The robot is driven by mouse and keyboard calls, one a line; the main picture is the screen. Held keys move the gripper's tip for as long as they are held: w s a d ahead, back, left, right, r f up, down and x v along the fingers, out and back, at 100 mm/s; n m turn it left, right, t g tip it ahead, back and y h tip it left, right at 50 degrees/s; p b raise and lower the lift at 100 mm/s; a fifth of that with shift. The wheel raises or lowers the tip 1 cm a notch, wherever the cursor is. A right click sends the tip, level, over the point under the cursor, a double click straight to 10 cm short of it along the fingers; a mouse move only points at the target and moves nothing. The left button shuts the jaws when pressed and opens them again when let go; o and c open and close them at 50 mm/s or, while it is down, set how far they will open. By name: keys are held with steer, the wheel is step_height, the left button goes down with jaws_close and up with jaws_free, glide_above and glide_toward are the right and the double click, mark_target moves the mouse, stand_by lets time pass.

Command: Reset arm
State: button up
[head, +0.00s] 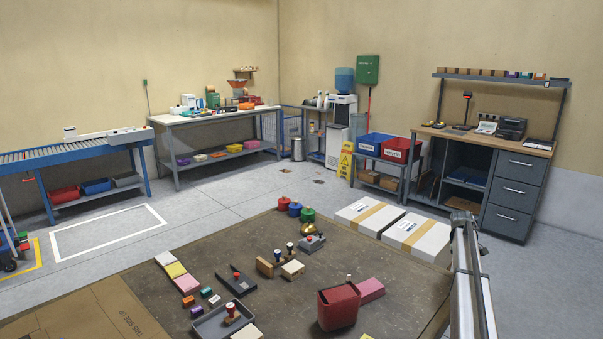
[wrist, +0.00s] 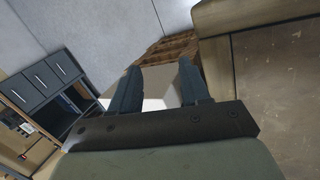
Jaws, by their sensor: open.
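My gripper (wrist: 158,68) shows in the wrist view with its two dark fingers spread apart. It is open, and nothing is held between the fingers. A pale box surface shows beyond the gap, past the left of the brown table's edge (wrist: 213,68). In the head view a grey arm link of mine stands at the right side of the brown table (head: 400,305). The gripper itself cannot be made out in the head view.
The table holds a red bin (head: 338,308), a grey tray (head: 212,324), stamps, pink blocks and several coloured lidded pots. White taped boxes (head: 415,236) lie beyond its far right edge. A drawer desk (head: 512,195) stands behind. The table's middle has bare patches.

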steer(key=s+d+f+h, duration=0.1)
steer(key=s+d+f, duration=0.2)
steer(key=s+d, duration=0.55)
steer(key=s+d+f, duration=0.2)
steer(key=s+d, duration=0.4)
steer(key=d, duration=0.5)
steer(key=s+d+f+m+g, duration=0.1)
steer(key=s+d+f+g, duration=0.1)
steer(key=s+d+f, duration=0.35)
steer(key=s+a+f+m+g+y, duration=0.1)
steer(key=s+a+f, duration=0.4)
steer(key=a+f, duration=0.65)
steer(key=s+a+f+m+y, duration=0.15)
steer(key=s+a+f, duration=0.4)
steer(key=a, duration=1.15)
steer(key=s+a+f+g+y, duration=0.15)
steer(key=s+a+f, duration=0.35)
steer(key=a+f, duration=0.7)
steer(key=s+a+f+m+g+y, duration=0.1)
steer(key=s+a+f+g, duration=0.1)
steer(key=s+a, duration=1.3)
steer(key=s+a+m+g, duration=0.2)
steer(key=s+a, duration=1.1)
steer(key=s, duration=0.4)
steer(key=shift+a, duration=0.15)
